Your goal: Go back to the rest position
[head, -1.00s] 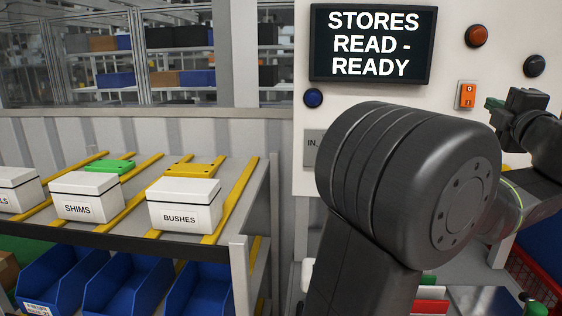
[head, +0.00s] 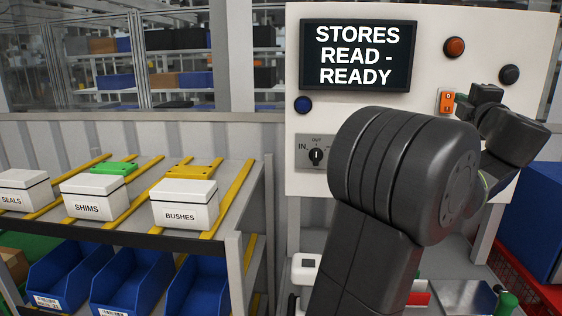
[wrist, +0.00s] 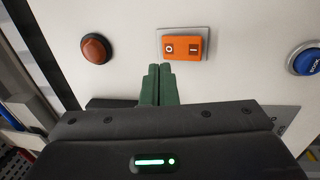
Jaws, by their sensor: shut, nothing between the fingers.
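My gripper (head: 476,103) is at the right in the head view, in front of the white control panel (head: 430,50) and close to the orange rocker switch (head: 446,101). In the wrist view my gripper's green fingers (wrist: 160,84) are together with nothing between them, pointing at the orange switch (wrist: 182,45) marked O and I. I cannot tell whether the fingertips touch it. My dark arm covers the lower middle of the panel in the head view.
The panel carries a screen (head: 358,55) reading "STORES READ - READY", a red button (head: 454,47), a black button (head: 509,74), a blue button (head: 303,105) and an IN/OUT knob (head: 316,155). A rack with white boxes (head: 184,205) and blue bins (head: 131,280) stands left.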

